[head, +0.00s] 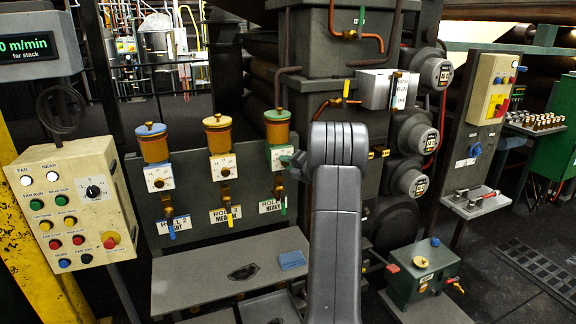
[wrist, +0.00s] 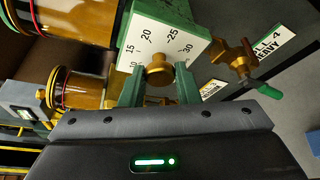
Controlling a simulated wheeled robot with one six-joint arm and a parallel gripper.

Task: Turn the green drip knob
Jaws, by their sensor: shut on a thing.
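The green drip oiler (head: 278,127) has an amber cup and a green top and stands rightmost of three on the panel. Its white dial plate (wrist: 165,35), on a green block, shows numbers from 10 to 30 in the wrist view. The brass drip knob (wrist: 159,69) sticks out from the plate's lower edge in that picture. My gripper (wrist: 159,77) is shut on this knob, one finger on each side. In the head view the gripper (head: 298,165) is at the dial's right side, and my arm hides much of it.
A brass valve (wrist: 238,62) with a green lever (wrist: 270,91) is close to the right of my gripper. The yellow oiler (head: 218,135) and blue oiler (head: 152,142) stand to the left.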

